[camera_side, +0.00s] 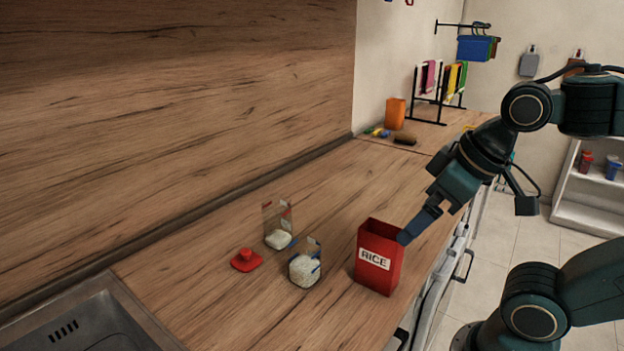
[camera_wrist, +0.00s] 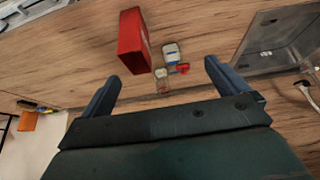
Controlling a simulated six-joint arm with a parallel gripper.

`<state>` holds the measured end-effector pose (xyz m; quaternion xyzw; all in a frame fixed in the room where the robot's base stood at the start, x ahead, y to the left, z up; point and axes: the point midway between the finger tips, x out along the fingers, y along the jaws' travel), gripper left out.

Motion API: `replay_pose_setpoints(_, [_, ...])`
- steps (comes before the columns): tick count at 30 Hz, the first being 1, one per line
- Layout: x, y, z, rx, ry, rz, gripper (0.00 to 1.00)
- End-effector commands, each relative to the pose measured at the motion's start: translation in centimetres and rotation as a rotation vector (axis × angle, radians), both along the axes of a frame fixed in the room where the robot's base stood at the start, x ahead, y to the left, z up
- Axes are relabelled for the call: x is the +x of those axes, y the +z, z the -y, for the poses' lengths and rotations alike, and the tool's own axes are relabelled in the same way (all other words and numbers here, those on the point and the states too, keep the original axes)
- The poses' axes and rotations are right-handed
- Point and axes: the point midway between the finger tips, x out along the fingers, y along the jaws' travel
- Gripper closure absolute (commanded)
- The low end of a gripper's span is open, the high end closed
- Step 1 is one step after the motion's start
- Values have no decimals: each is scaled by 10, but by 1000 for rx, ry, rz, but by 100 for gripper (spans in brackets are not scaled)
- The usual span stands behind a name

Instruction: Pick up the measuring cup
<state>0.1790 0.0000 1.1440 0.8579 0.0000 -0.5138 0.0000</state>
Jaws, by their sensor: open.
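Two small clear containers with white contents stand on the wooden counter, one with red and blue marks (camera_side: 278,222) and one with blue marks (camera_side: 305,266). I cannot tell for sure which is the measuring cup. In the wrist view the two clear containers (camera_wrist: 162,84) (camera_wrist: 172,50) show between and beyond my fingers. My gripper (camera_side: 405,236) is open and empty. In the side view its tip overlaps the right edge of the red rice box; I cannot tell whether they touch. My open fingers also show in the wrist view (camera_wrist: 163,71).
The open red box labelled RICE (camera_side: 378,270) stands right of the clear containers. A red lid-like piece (camera_side: 246,260) lies left of them. A metal sink (camera_side: 85,322) is at the lower left. The wooden splashback (camera_side: 170,90) rises behind.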

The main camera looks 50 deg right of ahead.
Motion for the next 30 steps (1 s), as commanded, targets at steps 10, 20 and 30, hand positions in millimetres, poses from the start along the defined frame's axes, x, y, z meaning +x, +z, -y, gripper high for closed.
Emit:
replay_pose_setpoints(10, [0,0,0,0,0,0,12])
replay_pose_setpoints(20, [0,2,0,0,0,1,12])
replay_pose_setpoints(30, [1,45,0,0,0,5,12])
